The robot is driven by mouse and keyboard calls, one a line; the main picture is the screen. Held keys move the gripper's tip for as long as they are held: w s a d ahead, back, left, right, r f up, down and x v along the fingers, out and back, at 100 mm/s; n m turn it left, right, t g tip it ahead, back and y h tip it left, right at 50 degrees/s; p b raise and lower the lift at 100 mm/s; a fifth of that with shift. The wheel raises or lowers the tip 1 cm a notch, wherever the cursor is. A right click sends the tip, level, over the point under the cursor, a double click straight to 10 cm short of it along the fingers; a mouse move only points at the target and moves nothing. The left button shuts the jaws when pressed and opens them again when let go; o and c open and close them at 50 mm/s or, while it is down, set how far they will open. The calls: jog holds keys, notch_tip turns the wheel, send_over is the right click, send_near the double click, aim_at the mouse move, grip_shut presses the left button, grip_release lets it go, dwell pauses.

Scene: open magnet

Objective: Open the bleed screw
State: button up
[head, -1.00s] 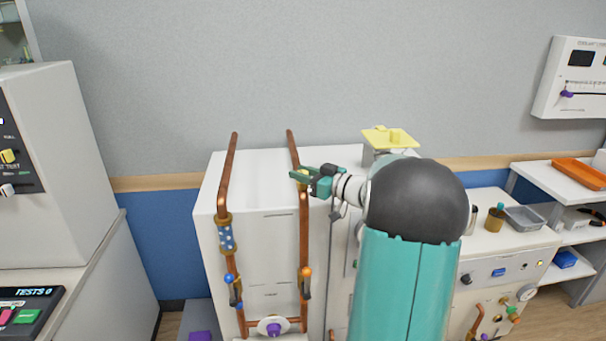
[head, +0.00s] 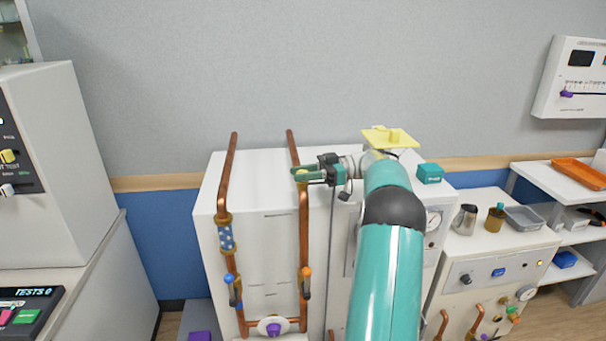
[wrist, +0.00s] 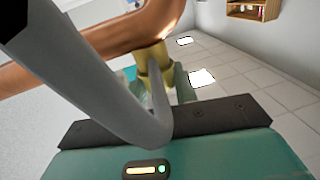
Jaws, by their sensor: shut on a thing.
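The bleed screw is a small yellow-brass piece (head: 301,171) near the top of the right copper pipe (head: 304,222). My gripper (head: 306,175) reaches it from the right with green fingers and is shut on it. In the wrist view a brass fitting (wrist: 153,62) stands out from the copper pipe (wrist: 125,35), between my pale green fingers (wrist: 165,82). The fingers and a grey bar in front hide part of the screw, so its turn angle cannot be told.
A white cabinet (head: 270,190) stands behind the pipes. The left copper pipe (head: 226,180) has a blue dotted sleeve. Valves with a blue knob (head: 229,279) and an orange knob (head: 307,271) sit lower down. A yellow plate (head: 390,138) and teal box (head: 430,173) are at right.

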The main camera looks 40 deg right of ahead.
jog(key=shift+n+g+y, duration=0.4)
jog(key=shift+n+g, duration=0.2)
jog(key=shift+g, duration=0.2)
jog(key=o, duration=1)
jog(key=shift+c, duration=0.2)
jog(key=shift+r, duration=0.1)
jog(key=shift+r, duration=0.25)
jog(key=r, duration=0.3)
jog(key=shift+s+a+r, duration=0.2)
jog(key=shift+s+r, duration=0.1)
jog(key=shift+s, duration=0.05)
jog(key=s+a+r, duration=0.7)
jog(key=s+r, duration=0.1)
jog(key=s, duration=0.2)
jog(key=shift+s+a+r, duration=0.3)
jog(key=shift+s+r, duration=0.1)
